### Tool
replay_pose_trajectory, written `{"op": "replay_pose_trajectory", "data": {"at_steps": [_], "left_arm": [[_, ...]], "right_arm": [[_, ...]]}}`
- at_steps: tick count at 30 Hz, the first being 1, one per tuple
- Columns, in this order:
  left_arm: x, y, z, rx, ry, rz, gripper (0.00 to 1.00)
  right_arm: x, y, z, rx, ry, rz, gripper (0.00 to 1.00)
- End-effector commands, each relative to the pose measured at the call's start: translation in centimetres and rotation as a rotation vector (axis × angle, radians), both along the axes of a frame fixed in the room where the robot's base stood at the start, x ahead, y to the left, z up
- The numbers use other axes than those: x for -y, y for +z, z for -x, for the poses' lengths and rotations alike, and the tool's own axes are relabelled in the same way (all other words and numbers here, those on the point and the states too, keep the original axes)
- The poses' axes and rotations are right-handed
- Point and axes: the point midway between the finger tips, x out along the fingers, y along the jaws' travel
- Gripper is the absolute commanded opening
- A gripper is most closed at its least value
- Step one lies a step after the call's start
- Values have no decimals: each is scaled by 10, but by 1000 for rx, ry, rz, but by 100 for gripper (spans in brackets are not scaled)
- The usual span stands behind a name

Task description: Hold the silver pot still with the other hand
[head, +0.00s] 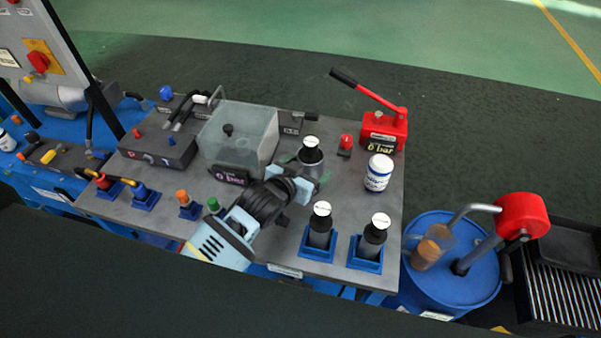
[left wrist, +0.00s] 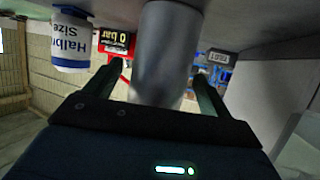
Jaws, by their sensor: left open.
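The silver pot (head: 311,156) stands on the grey bench top, with a black upper part and a pale round top. In the left wrist view it is a plain silver cylinder (left wrist: 165,55). My left gripper (head: 305,184) reaches in from the front left, low beside the pot, and partly hides its lower body. In the left wrist view the open fingers of the gripper (left wrist: 156,88) lie one on each side of the cylinder, with gaps visible on both sides. My right gripper is not in view.
A white-and-blue jar (head: 378,173) stands right of the pot, and a red hand pump (head: 385,128) behind it. A clear box (head: 240,138) is close on the left. Two black-topped cylinders (head: 320,228) (head: 373,238) stand in blue holders in front. A blue drum (head: 470,280) is beyond the right edge.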

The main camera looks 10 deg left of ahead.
Motion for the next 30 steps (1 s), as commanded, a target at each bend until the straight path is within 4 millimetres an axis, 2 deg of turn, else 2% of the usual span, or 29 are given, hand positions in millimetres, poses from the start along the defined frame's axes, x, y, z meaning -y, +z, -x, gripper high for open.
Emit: {"op": "replay_pose_trajectory", "data": {"at_steps": [4, 13, 25, 30], "left_arm": [[3, -3, -7, 1, -1, 1, 83], [3, -3, -8, 1, -1, 1, 81], [3, -3, -8, 1, 0, 0, 29], [3, -3, -8, 0, 0, -1, 27]], "right_arm": [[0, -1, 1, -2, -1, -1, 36], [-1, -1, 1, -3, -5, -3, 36], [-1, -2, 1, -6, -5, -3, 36], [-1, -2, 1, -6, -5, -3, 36]]}}
